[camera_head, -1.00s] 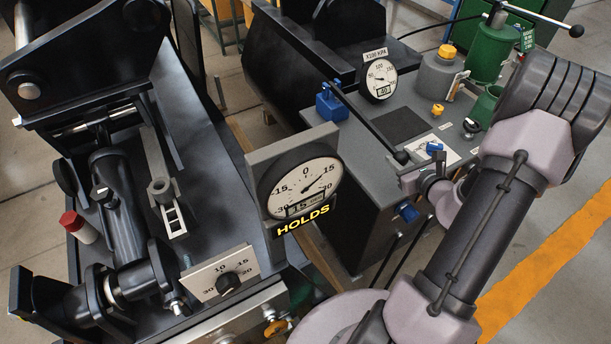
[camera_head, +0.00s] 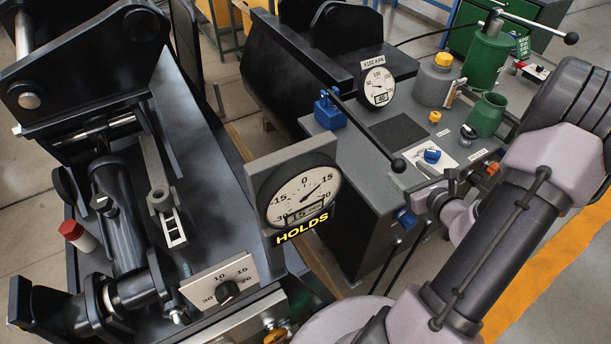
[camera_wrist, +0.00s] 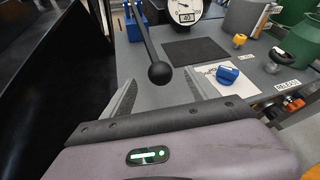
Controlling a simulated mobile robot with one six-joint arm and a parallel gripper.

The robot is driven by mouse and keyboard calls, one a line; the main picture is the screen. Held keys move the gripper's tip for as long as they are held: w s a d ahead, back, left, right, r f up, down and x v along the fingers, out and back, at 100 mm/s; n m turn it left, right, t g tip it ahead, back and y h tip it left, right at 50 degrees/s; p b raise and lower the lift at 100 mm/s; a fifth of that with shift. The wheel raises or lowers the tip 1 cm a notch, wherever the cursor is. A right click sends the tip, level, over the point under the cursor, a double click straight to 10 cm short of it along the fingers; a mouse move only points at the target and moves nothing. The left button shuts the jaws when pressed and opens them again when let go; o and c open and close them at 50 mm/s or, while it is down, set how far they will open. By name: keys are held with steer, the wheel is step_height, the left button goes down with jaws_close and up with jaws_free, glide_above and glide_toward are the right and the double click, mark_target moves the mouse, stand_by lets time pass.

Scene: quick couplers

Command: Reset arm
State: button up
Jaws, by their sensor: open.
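My gripper (camera_head: 422,184) is open and empty at the front edge of the grey bench top. In the wrist view its two fingers (camera_wrist: 160,82) point toward the bench, spread apart. The black ball knob (camera_head: 398,165) of a long pump lever shows between and beyond them (camera_wrist: 160,73). No contact with the knob is visible, and its exact distance is hard to tell. The lever rises from a blue block (camera_head: 329,108). My arm comes in from the lower right.
A blue-handled valve (camera_head: 432,155) on a white plate and an orange knob (camera_head: 492,168) by a RELEASE label lie near my gripper. Green canisters (camera_head: 487,115) stand behind. A pressure gauge (camera_head: 378,86) stands at the back. A large HOLDS gauge (camera_head: 303,196) stands left.

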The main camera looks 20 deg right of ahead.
steer(key=shift+v, duration=1)
